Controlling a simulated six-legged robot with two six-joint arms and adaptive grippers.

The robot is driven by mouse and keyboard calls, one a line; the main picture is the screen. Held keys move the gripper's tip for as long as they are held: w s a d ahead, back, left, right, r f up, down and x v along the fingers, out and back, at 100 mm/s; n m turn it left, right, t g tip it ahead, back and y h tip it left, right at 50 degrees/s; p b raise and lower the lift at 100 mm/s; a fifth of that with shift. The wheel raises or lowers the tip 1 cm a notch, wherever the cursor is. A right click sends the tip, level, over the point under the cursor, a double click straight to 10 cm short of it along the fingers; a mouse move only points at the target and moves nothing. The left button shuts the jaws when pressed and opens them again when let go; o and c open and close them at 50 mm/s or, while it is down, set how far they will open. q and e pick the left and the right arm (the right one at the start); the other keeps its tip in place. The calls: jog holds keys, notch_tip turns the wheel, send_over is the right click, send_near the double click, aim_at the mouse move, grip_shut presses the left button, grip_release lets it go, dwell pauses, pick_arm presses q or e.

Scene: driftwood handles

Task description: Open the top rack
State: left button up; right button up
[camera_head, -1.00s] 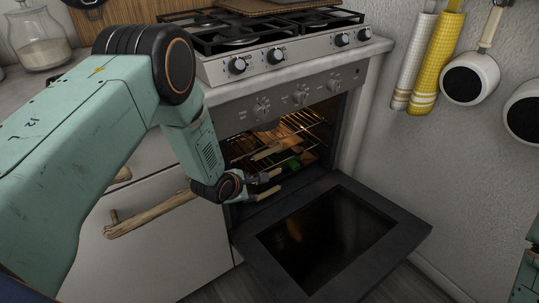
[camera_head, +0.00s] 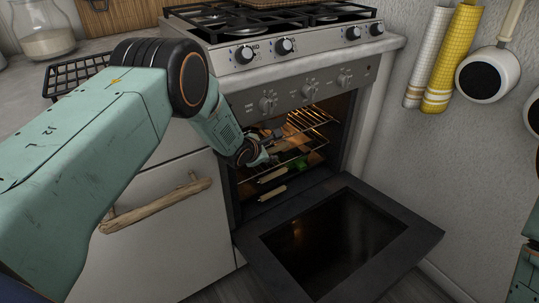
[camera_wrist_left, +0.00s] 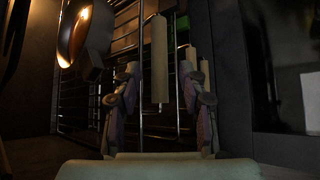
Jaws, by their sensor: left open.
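The oven is open and wire racks with pale wooden handles sit inside it. A wire rack (camera_head: 312,117) shows high in the oven in the head view. My left gripper (camera_head: 270,153) is at the oven mouth, above two lower handles (camera_head: 272,175). In the left wrist view, my open left gripper (camera_wrist_left: 160,108) has one finger on each side of a pale upright-looking handle (camera_wrist_left: 159,58). I cannot tell whether the fingers touch it. Green and brown items on a rack are partly hidden. My right gripper is not in view.
The dark oven door (camera_head: 400,215) hangs open, low in front. Control knobs (camera_head: 306,88) line the panel just above the opening. A cabinet with a driftwood handle (camera_head: 155,206) stands at the left. Towels (camera_head: 450,60) and pans (camera_head: 488,76) hang on the right wall.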

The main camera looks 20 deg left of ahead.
pick_arm(q)
jog(key=shift+x, duration=0.85)
jog(key=shift+r, duration=0.1)
jog(key=shift+c, duration=0.4)
grip_shut()
